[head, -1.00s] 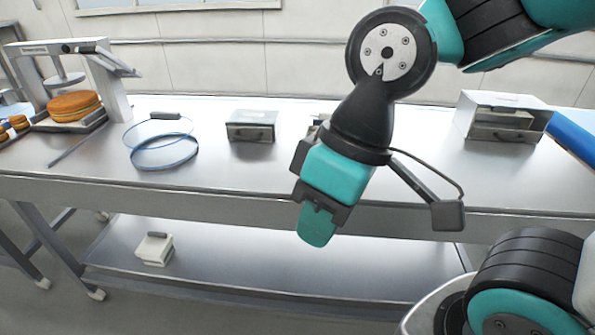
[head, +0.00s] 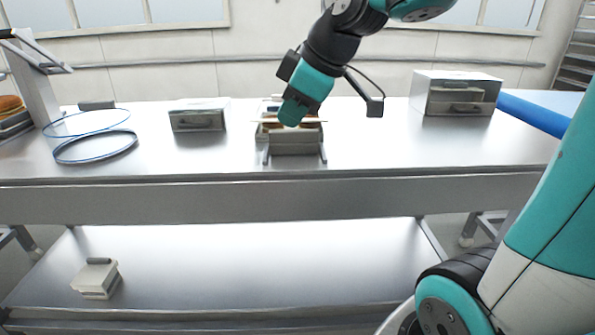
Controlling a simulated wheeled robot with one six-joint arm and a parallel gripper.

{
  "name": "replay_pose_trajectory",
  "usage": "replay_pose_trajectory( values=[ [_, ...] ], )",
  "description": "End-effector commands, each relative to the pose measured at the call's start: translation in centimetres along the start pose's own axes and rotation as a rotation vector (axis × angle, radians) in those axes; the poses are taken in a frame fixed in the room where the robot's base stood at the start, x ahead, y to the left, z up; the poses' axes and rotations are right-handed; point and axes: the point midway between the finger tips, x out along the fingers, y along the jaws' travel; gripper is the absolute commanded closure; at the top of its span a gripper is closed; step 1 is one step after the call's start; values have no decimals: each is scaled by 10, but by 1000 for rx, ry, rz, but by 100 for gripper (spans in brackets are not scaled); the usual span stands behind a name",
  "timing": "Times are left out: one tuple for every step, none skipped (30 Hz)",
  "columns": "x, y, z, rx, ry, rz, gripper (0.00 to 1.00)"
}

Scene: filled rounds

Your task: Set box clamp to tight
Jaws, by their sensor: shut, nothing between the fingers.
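A small metal fixture with a low front and two short legs (head: 294,142), possibly the box clamp, stands near the front edge of the steel table (head: 215,162). Tan, layered parts show at its top. Its clamp setting cannot be made out. My gripper (head: 290,113) is shut and empty. It points down in front of the fixture's upper left part in the picture and hides some of it. I cannot tell whether it touches the fixture.
A small metal drawer box (head: 198,117) and blue hoops (head: 95,147) lie to the left. A larger drawer box (head: 455,95) and a blue roll (head: 532,114) are at the right. A white box (head: 96,280) sits on the lower shelf (head: 250,265).

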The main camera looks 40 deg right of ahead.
Motion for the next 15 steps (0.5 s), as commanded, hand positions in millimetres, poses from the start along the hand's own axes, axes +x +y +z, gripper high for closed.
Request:
replay_pose_trajectory(
  values=[
    [18,18,21,-19,1,54,100],
    [19,28,26,-35,0,81,100],
    [19,39,33,-54,-2,112,100],
    [19,47,38,-68,-4,132,100],
    [18,53,42,-81,-7,150,100],
    [17,60,46,-94,-11,170,100],
    [16,64,48,-103,-13,181,100],
    [15,68,50,-109,-15,190,100],
    [14,71,52,-116,-17,199,100],
    [13,73,52,-121,-18,203,100],
    [12,74,53,-124,-19,206,100],
    [11,74,53,-125,-19,207,100],
    [11,74,52,-126,-19,207,100],
    [10,74,52,-126,-19,207,100],
    [10,74,52,-126,-19,206,100]
  ],
)
